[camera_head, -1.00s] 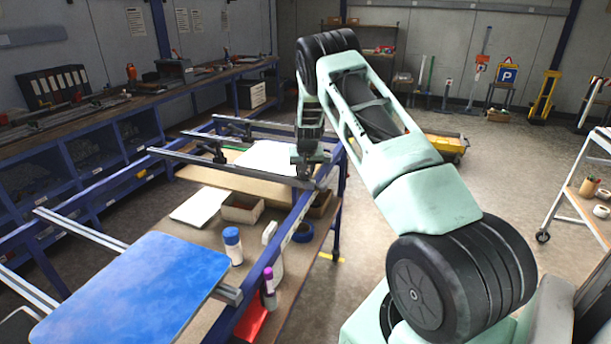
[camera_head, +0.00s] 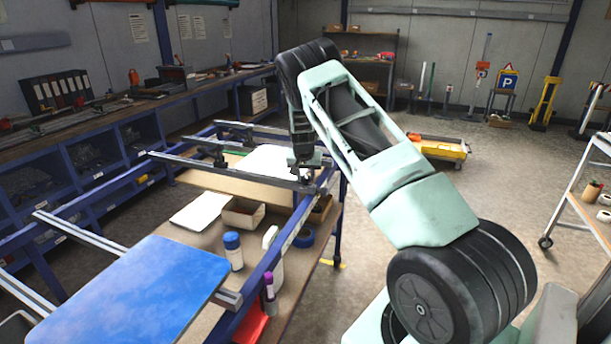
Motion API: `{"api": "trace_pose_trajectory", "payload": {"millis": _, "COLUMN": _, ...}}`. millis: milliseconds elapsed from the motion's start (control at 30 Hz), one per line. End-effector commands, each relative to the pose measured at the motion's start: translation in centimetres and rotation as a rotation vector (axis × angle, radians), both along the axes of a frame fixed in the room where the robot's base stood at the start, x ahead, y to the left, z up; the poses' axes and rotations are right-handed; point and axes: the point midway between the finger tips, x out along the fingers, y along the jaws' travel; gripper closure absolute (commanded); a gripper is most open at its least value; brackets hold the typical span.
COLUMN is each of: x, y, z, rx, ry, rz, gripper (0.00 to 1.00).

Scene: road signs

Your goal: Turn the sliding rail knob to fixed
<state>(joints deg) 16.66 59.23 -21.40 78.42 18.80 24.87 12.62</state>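The blue metal frame carries sliding rails (camera_head: 220,168) across its top, with dark clamp parts (camera_head: 218,150) on them. My gripper (camera_head: 305,176) is at the right end of the near rail, by the frame's right side bar. It points down. The sliding rail knob cannot be told apart there; my gripper and wrist cover that spot. The fingers are too small and dark to show whether they are open or shut, or whether they touch anything.
A blue panel (camera_head: 135,292) lies on the frame's near end. A blue-capped bottle (camera_head: 233,250), an open box (camera_head: 243,212) and a tape roll (camera_head: 303,236) sit on the shelf beneath. A white trolley (camera_head: 580,190) stands right.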

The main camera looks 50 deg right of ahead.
Motion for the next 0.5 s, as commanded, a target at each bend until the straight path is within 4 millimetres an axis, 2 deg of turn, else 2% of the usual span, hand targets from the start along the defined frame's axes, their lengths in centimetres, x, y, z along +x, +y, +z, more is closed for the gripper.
{"api": "trace_pose_trajectory", "payload": {"millis": 33, "x": -0.01, "y": -0.04, "z": 0.02, "rx": 0.000, "ry": 0.000, "rz": 0.000, "gripper": 0.55}}
{"api": "trace_pose_trajectory", "payload": {"millis": 67, "x": -0.02, "y": -0.03, "z": 0.02, "rx": 0.000, "ry": 0.000, "rz": 0.001, "gripper": 0.46}}
{"api": "trace_pose_trajectory", "payload": {"millis": 100, "x": -0.02, "y": -0.03, "z": 0.02, "rx": 0.000, "ry": 0.000, "rz": 0.001, "gripper": 0.45}}
{"api": "trace_pose_trajectory", "payload": {"millis": 367, "x": -0.01, "y": 0.02, "z": 0.06, "rx": 0.000, "ry": 0.000, "rz": 0.001, "gripper": 0.45}}
{"api": "trace_pose_trajectory", "payload": {"millis": 500, "x": -0.11, "y": 0.28, "z": 0.86, "rx": -0.001, "ry": -0.002, "rz": 0.001, "gripper": 0.45}}
